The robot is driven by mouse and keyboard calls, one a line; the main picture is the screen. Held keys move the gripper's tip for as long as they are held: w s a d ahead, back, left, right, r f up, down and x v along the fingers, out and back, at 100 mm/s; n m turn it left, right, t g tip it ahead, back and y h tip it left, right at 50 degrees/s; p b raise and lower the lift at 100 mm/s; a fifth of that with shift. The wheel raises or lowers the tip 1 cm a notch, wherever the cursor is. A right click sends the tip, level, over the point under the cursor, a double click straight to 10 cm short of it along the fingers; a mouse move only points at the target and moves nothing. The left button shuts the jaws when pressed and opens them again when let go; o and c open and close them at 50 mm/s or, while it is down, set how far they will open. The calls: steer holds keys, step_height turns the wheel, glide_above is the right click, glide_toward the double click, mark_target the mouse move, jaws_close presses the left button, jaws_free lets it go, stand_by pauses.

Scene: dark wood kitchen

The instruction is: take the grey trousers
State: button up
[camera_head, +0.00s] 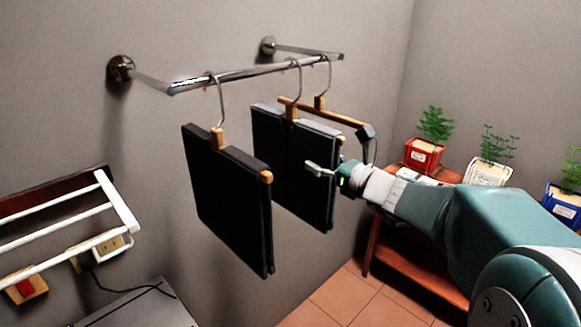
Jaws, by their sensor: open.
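Two folded dark trousers hang on wooden hangers from a chrome wall rail (245,74). The left pair (225,200) looks black. The middle pair (280,160) looks dark grey with a slightly bluish top fold, though the shades are close. My gripper (330,170) is open at the right edge of the middle pair, its pale green finger overlapping the cloth in the picture. I cannot tell whether it touches. A third wooden hanger (335,113) hangs behind, with a dark piece at its right end; what it holds is mostly hidden.
A wooden shelf unit (400,262) stands at the right, with potted plants in red (422,156), white (486,173) and blue (565,203) pots. A white slatted rack (60,225) and wall sockets (108,243) are at the left. Tiled floor (345,300) shows below.

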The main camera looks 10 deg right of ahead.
jaws_close()
